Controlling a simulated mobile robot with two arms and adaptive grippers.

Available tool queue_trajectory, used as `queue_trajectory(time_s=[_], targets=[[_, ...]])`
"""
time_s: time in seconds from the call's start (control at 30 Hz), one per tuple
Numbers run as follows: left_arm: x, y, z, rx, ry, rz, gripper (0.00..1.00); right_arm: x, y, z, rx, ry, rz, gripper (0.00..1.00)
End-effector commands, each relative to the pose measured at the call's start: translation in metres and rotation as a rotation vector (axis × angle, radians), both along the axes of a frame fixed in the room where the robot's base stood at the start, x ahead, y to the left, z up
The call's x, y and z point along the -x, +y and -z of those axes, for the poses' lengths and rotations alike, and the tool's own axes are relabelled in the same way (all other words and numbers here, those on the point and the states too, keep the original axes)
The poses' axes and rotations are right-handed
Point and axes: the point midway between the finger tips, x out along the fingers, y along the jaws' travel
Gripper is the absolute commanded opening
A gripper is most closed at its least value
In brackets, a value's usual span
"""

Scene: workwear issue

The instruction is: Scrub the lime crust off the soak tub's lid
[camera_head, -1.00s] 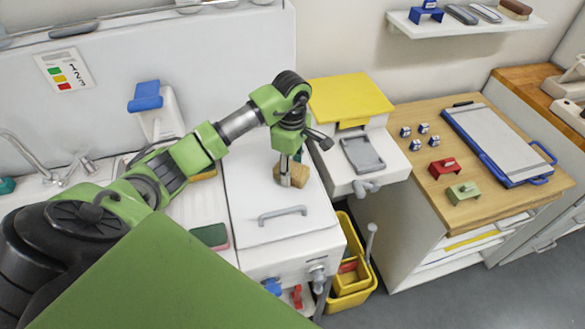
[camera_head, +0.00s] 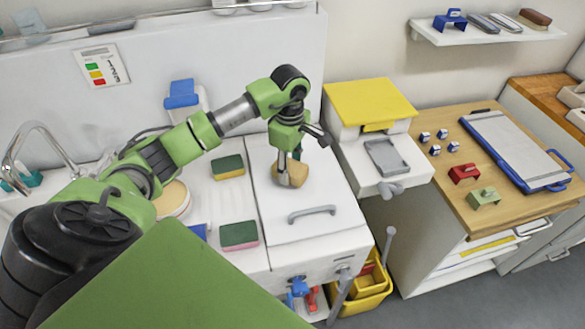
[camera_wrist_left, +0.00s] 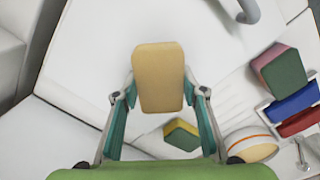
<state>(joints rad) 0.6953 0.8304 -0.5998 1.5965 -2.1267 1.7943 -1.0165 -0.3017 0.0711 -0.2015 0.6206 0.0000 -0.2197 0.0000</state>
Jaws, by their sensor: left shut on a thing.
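The soak tub's lid (camera_head: 335,196) is white with a grey bar handle (camera_head: 312,213) near its front edge. I can make out no clear crust on it in either view. My left gripper (camera_head: 290,158) points down over the lid, shut on a tan sponge-like block (camera_head: 294,176). The block is at the lid, behind the handle; whether it touches cannot be told. In the left wrist view the block (camera_wrist_left: 159,78) sits between the teal-padded fingers (camera_wrist_left: 160,95), with the lid (camera_wrist_left: 85,50) behind it. My right gripper is out of view.
Left of the lid lie two green-topped sponges (camera_head: 229,167) (camera_head: 239,236) and a round tan-topped item (camera_head: 174,199) by the tap (camera_head: 45,145). A unit with a yellow top (camera_head: 368,100) stands close on the right. A wooden-topped table (camera_head: 455,195) is further right.

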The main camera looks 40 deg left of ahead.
Motion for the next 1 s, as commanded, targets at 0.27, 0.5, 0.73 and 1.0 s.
queue_trajectory(time_s=[0.27, 0.5, 0.73, 1.0], targets=[[0.003, 0.005, -0.026, 0.0, 0.004, -0.007, 0.19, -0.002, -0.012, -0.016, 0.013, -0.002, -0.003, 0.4], [0.005, 0.01, -0.048, 0.0, 0.003, -0.013, 0.19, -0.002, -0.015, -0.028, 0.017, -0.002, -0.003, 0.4], [0.006, 0.011, -0.054, 0.002, 0.004, -0.015, 0.19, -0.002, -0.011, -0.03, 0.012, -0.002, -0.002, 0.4], [0.006, 0.011, -0.054, 0.002, 0.004, -0.015, 0.19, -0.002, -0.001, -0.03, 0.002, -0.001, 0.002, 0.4]])
